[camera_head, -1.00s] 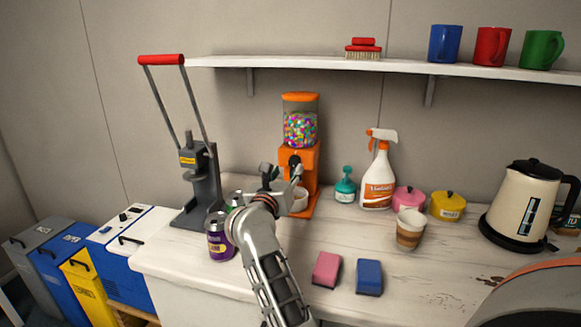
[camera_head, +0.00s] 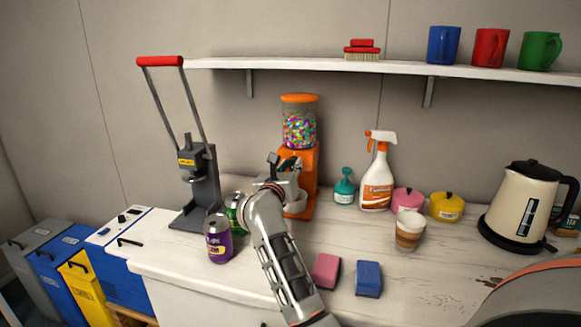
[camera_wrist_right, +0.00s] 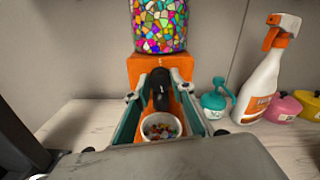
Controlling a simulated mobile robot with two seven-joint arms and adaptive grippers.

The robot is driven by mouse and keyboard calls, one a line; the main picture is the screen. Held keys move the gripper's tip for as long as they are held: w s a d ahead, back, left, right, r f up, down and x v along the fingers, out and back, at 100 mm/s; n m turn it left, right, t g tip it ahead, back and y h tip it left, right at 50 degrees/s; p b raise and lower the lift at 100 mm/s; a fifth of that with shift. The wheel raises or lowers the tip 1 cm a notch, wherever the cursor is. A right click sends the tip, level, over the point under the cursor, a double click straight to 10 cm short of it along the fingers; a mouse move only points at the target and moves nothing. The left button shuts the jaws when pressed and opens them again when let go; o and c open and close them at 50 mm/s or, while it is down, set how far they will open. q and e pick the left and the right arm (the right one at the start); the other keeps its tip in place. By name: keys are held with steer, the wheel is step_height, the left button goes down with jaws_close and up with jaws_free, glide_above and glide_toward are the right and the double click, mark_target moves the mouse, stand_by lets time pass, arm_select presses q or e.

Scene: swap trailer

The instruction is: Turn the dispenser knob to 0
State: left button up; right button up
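The orange candy dispenser (camera_head: 311,160) stands on the counter, its clear jar full of coloured candies. In the right wrist view its black knob (camera_wrist_right: 160,90) sits on the orange front, with its handle looking roughly upright. My right gripper (camera_head: 284,164) is in front of the dispenser and hides the knob in the head view. In the wrist view the right gripper's fingers (camera_wrist_right: 159,97) are open, one on each side of the knob, with gaps visible. A white cup (camera_wrist_right: 160,126) holding candies is below the knob. Any dial mark is too small to read. My left gripper is not in view.
A purple can (camera_head: 219,238) and a green can (camera_head: 236,212) stand left of my right arm. A grey press (camera_head: 199,185) is further left. A teal bottle (camera_head: 345,187) and a spray bottle (camera_head: 376,180) stand right of the dispenser. Sponges (camera_head: 327,270) lie near the front.

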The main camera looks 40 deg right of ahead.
steer(key=shift+o, duration=0.2)
steer(key=shift+r+p, duration=0.15)
steer(key=shift+p, duration=0.2)
steer(key=n+p, duration=0.3)
steer(key=p, duration=0.1)
steer(key=shift+r, duration=0.15)
steer(key=shift+f+n+p, duration=0.3)
steer(key=shift+n+p, duration=0.25)
steer(key=shift+n, duration=0.05)
steer(key=shift+f, duration=0.1)
steer(key=o, duration=0.9)
steer(key=shift+o, duration=0.8)
steer(key=shift+a, duration=0.15)
steer(key=v, duration=1.1)
steer(key=shift+s+a, duration=0.25)
steer(key=shift+s, duration=0.1)
